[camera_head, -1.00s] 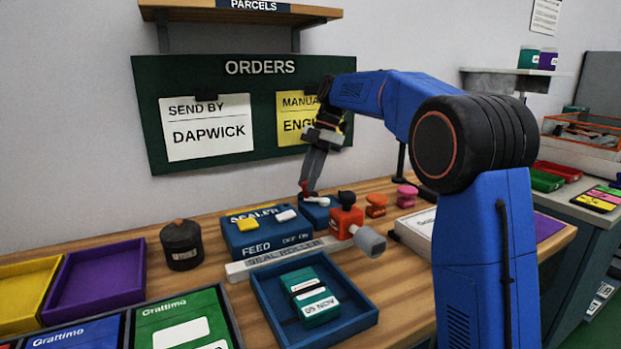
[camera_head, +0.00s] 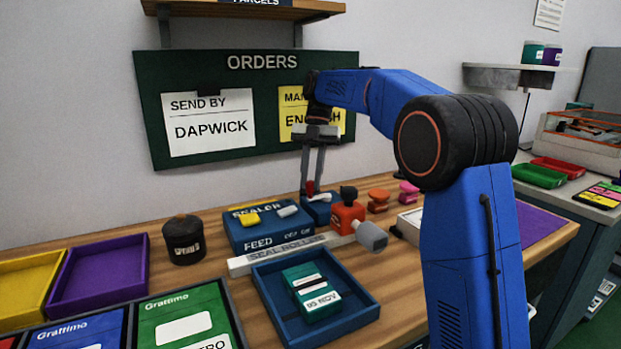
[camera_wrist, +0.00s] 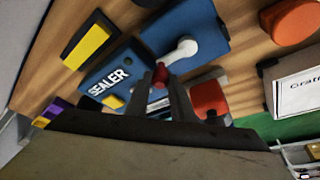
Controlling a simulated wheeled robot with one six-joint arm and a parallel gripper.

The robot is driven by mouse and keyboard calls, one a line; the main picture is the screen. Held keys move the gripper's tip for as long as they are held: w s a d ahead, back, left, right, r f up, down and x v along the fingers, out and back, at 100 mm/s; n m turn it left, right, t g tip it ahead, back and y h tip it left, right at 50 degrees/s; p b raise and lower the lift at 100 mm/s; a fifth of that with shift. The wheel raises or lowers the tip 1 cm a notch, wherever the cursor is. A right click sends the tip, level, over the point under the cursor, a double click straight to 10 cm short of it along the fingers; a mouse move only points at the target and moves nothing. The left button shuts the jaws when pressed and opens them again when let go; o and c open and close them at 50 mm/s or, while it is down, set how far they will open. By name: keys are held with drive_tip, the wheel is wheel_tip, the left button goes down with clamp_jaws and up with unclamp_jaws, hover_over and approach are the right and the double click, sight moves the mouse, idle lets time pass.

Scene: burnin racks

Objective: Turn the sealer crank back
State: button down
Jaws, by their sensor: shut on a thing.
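The blue sealer (camera_head: 245,238) stands on the wooden bench, with SEALER and FEED lettering. At its right is a small blue block (camera_head: 318,213) carrying a white crank arm (camera_head: 322,197) with a red knob (camera_head: 310,186). My gripper (camera_head: 314,188) reaches down from above, its two fingers shut on the red knob. In the wrist view the knob (camera_wrist: 160,75) sits between the fingertips, and the white crank arm (camera_wrist: 183,50) runs up and right from it to its pivot on the block (camera_wrist: 205,22). The fingers partly hide the knob.
A red device with a black knob and grey cylinder (camera_head: 347,217) stands close right of the crank. Orange (camera_head: 378,200) and pink (camera_head: 409,193) stamp-like pieces stand beyond it. A blue tray (camera_head: 365,310) with teal boxes lies in front. A dark jar (camera_head: 183,240) stands left.

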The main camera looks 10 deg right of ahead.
idle(0.4)
drive_tip(key=c, duration=1.5)
unclamp_jaws()
drive_tip(key=shift+c, duration=0.2)
